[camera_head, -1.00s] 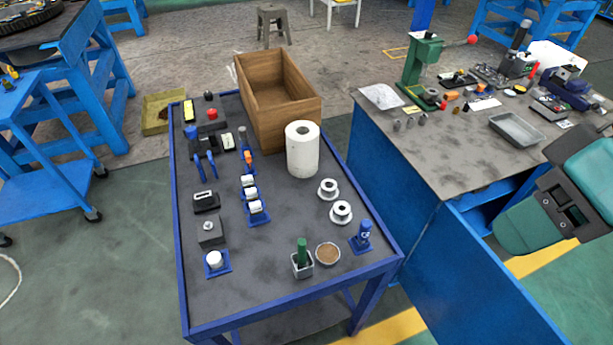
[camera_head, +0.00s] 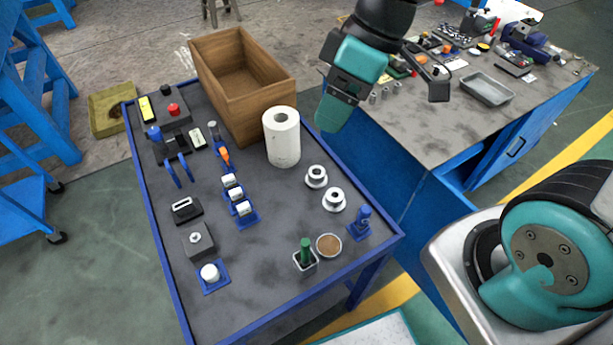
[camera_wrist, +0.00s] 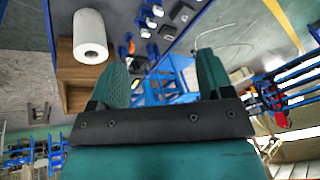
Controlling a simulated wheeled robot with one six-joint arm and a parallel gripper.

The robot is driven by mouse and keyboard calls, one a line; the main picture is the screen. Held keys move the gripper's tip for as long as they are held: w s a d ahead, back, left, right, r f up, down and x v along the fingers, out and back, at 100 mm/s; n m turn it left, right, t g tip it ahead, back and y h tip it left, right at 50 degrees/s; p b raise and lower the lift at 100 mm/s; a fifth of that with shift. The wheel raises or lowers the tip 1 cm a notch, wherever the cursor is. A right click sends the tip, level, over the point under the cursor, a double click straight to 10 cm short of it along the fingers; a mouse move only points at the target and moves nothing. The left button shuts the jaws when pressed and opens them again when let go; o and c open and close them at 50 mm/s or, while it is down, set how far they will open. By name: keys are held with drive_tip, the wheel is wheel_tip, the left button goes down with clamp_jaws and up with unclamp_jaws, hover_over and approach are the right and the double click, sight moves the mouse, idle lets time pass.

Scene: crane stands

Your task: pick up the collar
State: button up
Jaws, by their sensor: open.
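Two silvery-white flanged collars stand on the blue-framed cart's dark top in the head view, right of the paper roll. The farther collar (camera_head: 316,177) and the nearer collar (camera_head: 334,200) stand close together but apart. I cannot tell which one the task means. My gripper (camera_head: 333,110) hangs above the cart's right edge, beyond and above the collars. In the wrist view its two green fingers (camera_wrist: 164,78) are spread with nothing between them. I cannot make out either collar in the wrist view.
The white paper roll (camera_head: 283,142) stands by the collars, with the wooden box (camera_head: 205,75) behind it. A blue post piece (camera_head: 361,224), a round brown-filled dish (camera_head: 329,245) and a square cup (camera_head: 306,260) stand nearer. The right-hand workbench (camera_head: 440,135) is cluttered.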

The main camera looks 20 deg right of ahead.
drive_tip(key=w+d+f+n, duration=0.3)
drive_tip(key=w+d+f, duration=0.1)
drive_tip(key=w+f, duration=0.35)
drive_tip(key=n+p, duration=0.1)
drive_tip(key=n, duration=0.2)
hover_over(317, 171)
drive_tip(key=s+d, duration=0.2)
drive_tip(key=f, duration=1.8)
drive_tip(key=shift+w+a+f, duration=0.15)
drive_tip(key=shift+w+a, duration=0.05)
drive_tip(key=shift+a, duration=0.05)
drive_tip(key=shift+w+p+x, duration=0.2)
drive_tip(key=shift+p+x, duration=0.7)
drive_tip(key=shift+x, duration=2.05)
drive_tip(key=shift+d, duration=0.1)
drive_tip(key=c, duration=1.3)
